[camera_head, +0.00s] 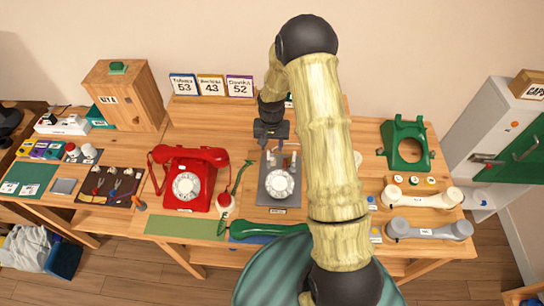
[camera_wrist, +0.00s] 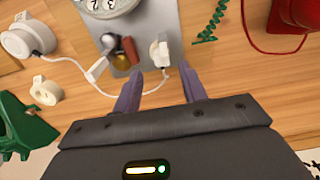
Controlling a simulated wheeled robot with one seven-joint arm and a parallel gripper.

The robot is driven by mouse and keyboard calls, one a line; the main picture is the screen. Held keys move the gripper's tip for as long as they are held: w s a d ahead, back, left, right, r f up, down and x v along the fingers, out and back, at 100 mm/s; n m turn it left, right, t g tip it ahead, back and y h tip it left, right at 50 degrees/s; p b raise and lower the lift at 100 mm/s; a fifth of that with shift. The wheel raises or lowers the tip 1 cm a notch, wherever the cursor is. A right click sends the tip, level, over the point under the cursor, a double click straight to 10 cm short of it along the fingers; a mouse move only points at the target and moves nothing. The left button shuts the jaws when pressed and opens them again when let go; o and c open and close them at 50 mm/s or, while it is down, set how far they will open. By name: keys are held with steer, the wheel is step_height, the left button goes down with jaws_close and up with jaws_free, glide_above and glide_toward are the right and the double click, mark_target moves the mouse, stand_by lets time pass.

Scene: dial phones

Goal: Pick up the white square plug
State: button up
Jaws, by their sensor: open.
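The white square plug (camera_wrist: 159,52) stands at the edge of the grey phone base (camera_wrist: 163,20) in the wrist view, with a white cord running from it. My gripper (camera_wrist: 160,70) is open, and its two purple-grey fingers point toward the plug from either side, with nothing held. The plug appears just beyond the fingertips; I cannot tell the height gap. In the head view my gripper (camera_head: 276,152) hangs over the back of the grey phone (camera_head: 279,200). I cannot make out the plug clearly there.
Beside the plug are a brown-red cylinder (camera_wrist: 130,49) and a brass-coloured round part (camera_wrist: 121,61). The red phone (camera_head: 188,183) stands left of the grey phone, and a green phone frame (camera_head: 408,158) stands at the right. White and grey handsets (camera_head: 430,229) lie at the front right.

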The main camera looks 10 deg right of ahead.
mark_target(272, 155)
steer(key=shift+f, duration=0.15)
steer(key=shift+f+p, duration=1.05)
steer(key=shift+f, duration=1.4)
jaws_close()
